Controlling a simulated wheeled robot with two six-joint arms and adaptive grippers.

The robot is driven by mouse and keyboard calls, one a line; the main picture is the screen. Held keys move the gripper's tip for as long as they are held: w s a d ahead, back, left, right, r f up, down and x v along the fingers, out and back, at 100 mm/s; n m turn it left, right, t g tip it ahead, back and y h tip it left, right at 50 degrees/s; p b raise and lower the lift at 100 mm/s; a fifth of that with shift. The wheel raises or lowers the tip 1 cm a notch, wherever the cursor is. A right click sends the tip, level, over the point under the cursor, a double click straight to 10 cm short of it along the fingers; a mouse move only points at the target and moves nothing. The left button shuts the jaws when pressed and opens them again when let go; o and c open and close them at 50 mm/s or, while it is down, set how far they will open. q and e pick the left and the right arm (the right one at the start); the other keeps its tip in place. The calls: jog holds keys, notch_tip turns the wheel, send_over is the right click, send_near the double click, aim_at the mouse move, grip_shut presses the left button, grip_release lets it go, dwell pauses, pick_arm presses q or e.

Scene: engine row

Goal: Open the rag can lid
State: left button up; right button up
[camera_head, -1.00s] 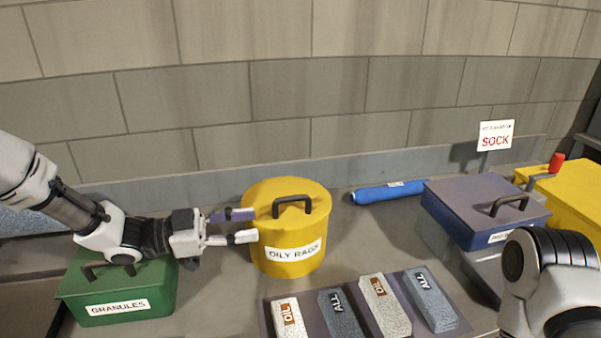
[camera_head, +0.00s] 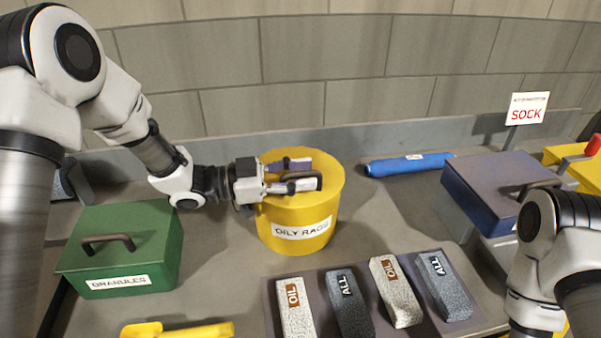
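The yellow rag can (camera_head: 295,232), labelled OILY RAGS, stands upright on the bench in the middle of the head view. Its yellow lid (camera_head: 328,172) is on and carries a dark handle (camera_head: 318,181). My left gripper (camera_head: 302,177) reaches in from the left over the lid, with its two fingers pointing right. The fingers are apart and lie at the handle, one behind and one in front of it. I cannot tell whether they touch it. My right arm shows at the lower right, but its gripper is out of view.
A green GRANULES box (camera_head: 150,245) stands left of the can. A tray (camera_head: 390,336) with several grey OIL and ALL blocks lies in front right. A blue sock roll (camera_head: 410,164) lies behind right, beside a purple-lidded box (camera_head: 490,190). A yellow tool (camera_head: 180,331) lies at the front.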

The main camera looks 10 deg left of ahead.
pick_arm(q)
grip_shut()
